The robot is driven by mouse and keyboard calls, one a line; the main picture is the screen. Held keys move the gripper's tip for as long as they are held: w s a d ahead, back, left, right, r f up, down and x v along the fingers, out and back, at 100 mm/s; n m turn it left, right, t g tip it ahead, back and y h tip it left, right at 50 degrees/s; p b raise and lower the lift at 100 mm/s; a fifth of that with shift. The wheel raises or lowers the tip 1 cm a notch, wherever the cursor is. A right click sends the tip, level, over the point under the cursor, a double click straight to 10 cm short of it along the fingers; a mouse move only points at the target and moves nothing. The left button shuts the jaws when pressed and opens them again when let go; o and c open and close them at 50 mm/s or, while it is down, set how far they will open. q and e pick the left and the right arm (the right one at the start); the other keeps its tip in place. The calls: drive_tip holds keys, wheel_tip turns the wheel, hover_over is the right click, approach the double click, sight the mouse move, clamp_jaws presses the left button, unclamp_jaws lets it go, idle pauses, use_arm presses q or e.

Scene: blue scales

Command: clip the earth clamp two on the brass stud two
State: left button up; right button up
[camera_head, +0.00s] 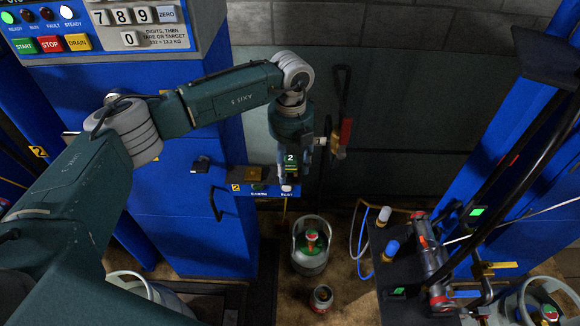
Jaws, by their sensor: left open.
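My left gripper (289,182) reaches down from the end of my green arm over the small blue ledge (266,190). It is open. Directly at it is a small dark piece with a green face marked 2 (290,160), which looks like earth clamp two; I cannot tell if the fingers touch it. A brass block (253,174) sits on the ledge just left of the gripper, beside a yellow 2 label, and looks like brass stud two. Its fine shape is too small to make out. My right gripper is not in view.
A red-handled lever (343,135) stands right of my gripper. Below are a grey-green gas cylinder (311,250) and a smaller one (321,297). A dark bench (395,281) with hoses stands at right. A keypad panel (125,25) is at upper left.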

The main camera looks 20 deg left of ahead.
sight(290, 158)
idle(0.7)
use_arm(q)
clamp_jaws()
drive_tip(key=shift+r, duration=0.2)
drive_tip(key=shift+a+r+p, duration=0.1)
drive_tip(key=shift+r+p, duration=0.25)
drive_tip(key=shift+r, duration=0.35)
drive_tip(key=shift+r+p, duration=1.05)
drive_tip(key=shift+r, duration=1.1)
